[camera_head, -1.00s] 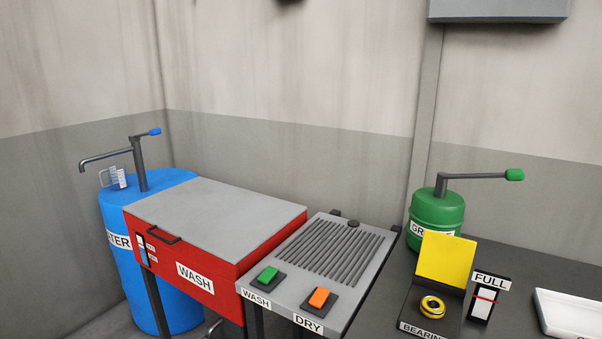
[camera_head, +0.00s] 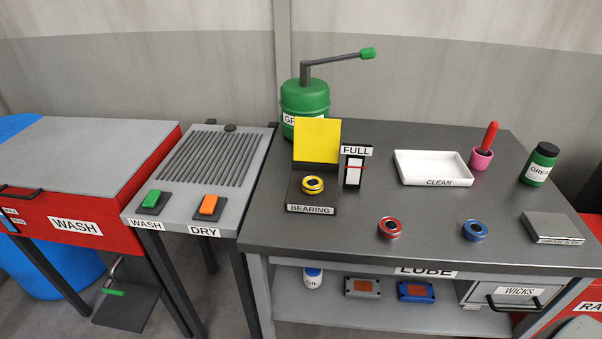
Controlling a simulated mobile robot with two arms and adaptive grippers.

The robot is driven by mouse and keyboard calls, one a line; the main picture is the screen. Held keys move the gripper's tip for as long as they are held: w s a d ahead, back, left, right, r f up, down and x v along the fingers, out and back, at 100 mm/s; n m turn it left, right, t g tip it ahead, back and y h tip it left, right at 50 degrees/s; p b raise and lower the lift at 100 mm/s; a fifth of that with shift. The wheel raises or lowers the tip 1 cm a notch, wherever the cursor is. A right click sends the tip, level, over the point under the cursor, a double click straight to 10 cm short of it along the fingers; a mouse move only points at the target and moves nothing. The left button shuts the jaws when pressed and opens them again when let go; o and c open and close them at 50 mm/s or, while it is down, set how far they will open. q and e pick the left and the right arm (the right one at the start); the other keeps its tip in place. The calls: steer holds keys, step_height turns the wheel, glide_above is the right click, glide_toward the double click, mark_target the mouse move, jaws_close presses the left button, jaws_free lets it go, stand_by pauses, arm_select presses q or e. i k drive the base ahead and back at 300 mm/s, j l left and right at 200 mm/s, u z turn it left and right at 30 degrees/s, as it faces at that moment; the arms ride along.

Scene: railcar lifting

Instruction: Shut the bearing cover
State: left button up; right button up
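The bearing cover (camera_head: 317,140) is a yellow plate standing upright, open, at the back of the dark bearing box (camera_head: 311,198) labelled BEARING. A yellow-ringed bearing (camera_head: 313,185) lies in the open box. The box stands on the left part of the dark LUBE table (camera_head: 350,243), in front of the green grease pump (camera_head: 304,98). Neither of my grippers shows in the view.
A FULL gauge (camera_head: 353,170) stands just right of the box. A white CLEAN tray (camera_head: 432,168), a pink cup (camera_head: 482,158), a grease jar (camera_head: 540,163), a red ring (camera_head: 390,228) and a blue ring (camera_head: 475,231) are further right. The WASH/DRY bench (camera_head: 197,190) stands left.

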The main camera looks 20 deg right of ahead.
mark_target(316, 139)
steer(key=i+j+z, duration=0.4)
steer(key=i+j, duration=0.55)
steer(key=j, duration=0.05)
